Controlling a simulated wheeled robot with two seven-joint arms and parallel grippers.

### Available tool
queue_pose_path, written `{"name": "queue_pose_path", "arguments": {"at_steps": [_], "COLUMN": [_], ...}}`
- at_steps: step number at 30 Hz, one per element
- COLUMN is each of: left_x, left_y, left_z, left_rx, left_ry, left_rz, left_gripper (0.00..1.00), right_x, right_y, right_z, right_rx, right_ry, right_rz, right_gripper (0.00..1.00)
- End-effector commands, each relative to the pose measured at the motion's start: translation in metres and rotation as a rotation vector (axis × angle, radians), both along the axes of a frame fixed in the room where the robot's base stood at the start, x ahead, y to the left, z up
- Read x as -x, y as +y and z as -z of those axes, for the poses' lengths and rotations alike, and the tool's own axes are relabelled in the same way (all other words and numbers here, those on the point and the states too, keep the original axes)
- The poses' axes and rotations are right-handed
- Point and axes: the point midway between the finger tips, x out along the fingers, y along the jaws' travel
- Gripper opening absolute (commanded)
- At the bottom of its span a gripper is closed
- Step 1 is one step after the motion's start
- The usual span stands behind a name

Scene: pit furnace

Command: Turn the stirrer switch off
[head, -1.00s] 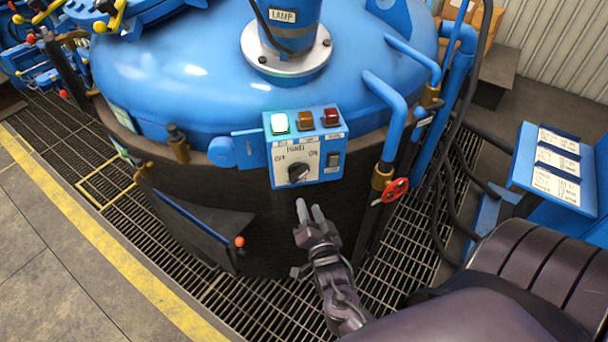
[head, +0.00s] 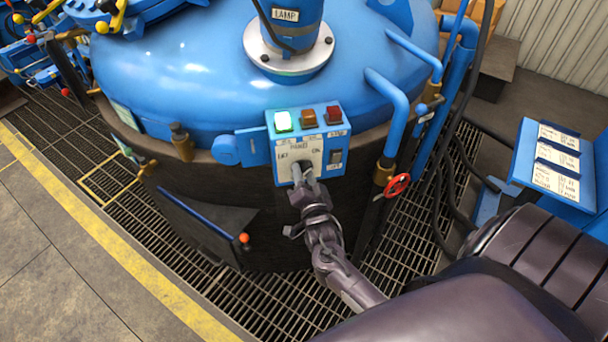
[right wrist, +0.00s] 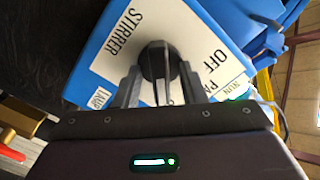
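The control panel (head: 282,155) is a blue box with a white plate on the side of the blue furnace. The stirrer switch is a dark round knob (right wrist: 153,58) beside the words STIRRER and OFF in the right wrist view. In the head view it is mostly hidden by my fingers. My right gripper (head: 304,174) is at the knob, and its two fingers (right wrist: 160,88) stand apart on either side of it. I cannot tell whether they touch it. The knob's pointing direction is not clear. My left gripper is not in view.
Green, amber and red lamps (head: 308,118) sit on the panel's top, the green one lit. A small dark rocker (head: 336,158) is right of the knob. Blue pipes and a red valve wheel (head: 397,185) stand to the right. A red-orange-tipped lever (head: 244,238) is lower left.

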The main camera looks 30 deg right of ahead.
Motion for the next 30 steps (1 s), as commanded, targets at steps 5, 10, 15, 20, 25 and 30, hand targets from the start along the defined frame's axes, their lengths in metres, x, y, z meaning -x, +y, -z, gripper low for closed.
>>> {"name": "queue_pose_path", "arguments": {"at_steps": [5,10,15,20,25,30], "left_x": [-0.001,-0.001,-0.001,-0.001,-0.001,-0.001], "left_y": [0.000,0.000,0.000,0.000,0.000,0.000], "left_z": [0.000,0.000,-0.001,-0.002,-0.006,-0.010], "left_rx": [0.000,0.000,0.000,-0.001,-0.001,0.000], "left_ry": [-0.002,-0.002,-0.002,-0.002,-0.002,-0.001], "left_rz": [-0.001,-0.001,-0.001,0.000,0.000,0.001], "left_gripper": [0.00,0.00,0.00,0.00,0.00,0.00], "right_x": [0.000,0.000,0.000,0.000,0.000,0.000], "right_y": [0.000,0.000,0.000,0.000,0.000,0.001], "right_z": [0.000,0.000,0.000,-0.001,-0.002,-0.002], "right_rx": [0.000,0.000,0.009,0.051,0.143,0.278], "right_ry": [0.000,0.000,0.004,0.020,0.057,0.110], "right_rz": [0.000,0.000,0.000,0.000,0.000,-0.001], "right_gripper": [0.13,0.00,0.00,0.00,0.00,0.00]}}
